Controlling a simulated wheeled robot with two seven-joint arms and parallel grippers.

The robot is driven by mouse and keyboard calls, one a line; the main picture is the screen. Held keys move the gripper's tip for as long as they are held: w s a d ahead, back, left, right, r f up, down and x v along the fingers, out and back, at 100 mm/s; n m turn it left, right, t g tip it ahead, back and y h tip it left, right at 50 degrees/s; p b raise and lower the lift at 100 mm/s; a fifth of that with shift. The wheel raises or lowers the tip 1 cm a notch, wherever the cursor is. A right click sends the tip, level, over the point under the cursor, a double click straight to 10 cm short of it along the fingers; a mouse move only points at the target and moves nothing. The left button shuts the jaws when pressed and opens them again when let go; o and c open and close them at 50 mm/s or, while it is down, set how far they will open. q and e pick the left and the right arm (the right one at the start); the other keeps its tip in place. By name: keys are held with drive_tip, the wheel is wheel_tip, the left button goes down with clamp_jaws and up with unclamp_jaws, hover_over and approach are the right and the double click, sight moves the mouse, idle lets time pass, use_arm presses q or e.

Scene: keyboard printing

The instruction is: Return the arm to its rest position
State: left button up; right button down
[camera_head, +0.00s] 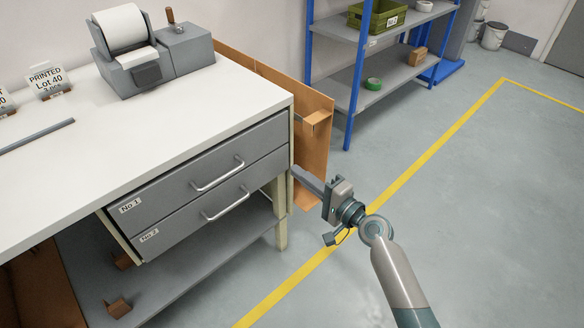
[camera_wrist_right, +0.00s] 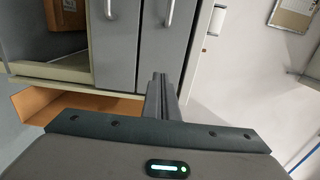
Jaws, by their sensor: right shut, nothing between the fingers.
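My right gripper (camera_head: 307,180) is in the head view, to the right of the white workbench (camera_head: 195,120). Its fingers point left toward the bench's right corner. In the right wrist view the gripper (camera_wrist_right: 161,80) has its fingers together with nothing between them, and the drawer fronts show beyond. The drawers No 1 (camera_head: 155,197) and No 2 (camera_head: 168,227) both look shut. The gripper is apart from their handles. My left gripper is not in view.
A grey printer (camera_head: 185,52) with a paper roll and a "PRINTED Lot 40" sign (camera_head: 47,80) stand on the bench. A brown panel (camera_head: 318,145) stands behind the bench's right side. A blue-framed shelf (camera_head: 352,95) is farther back. The floor (camera_head: 480,190) at right is clear.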

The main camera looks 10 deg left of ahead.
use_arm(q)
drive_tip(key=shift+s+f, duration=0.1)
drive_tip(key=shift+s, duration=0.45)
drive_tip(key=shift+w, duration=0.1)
